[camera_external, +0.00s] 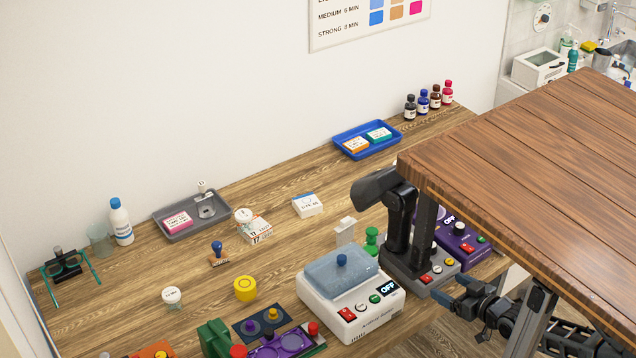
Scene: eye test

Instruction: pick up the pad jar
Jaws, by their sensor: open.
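No label that I can read names the pad jar, so I cannot tell for sure which thing it is. A small round white-topped jar (172,296) stands at the front left of the wooden counter (130,275). Another round white-topped container (244,215) stands farther back, beside a small calendar-like block (256,230). A yellow round container (245,288) stands between them and the white machine. My gripper (462,298) is at the lower right, below the brown tabletop and far from these containers. It is open, with nothing visible in it.
A white machine (350,310) and a black-armed device (400,225) stand between my gripper and the small containers. The brown wooden tabletop (530,150) overhangs at right. A grey tray (185,229), blue tray (350,134) and bottle (120,222) stand at the back. The counter's centre has free room.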

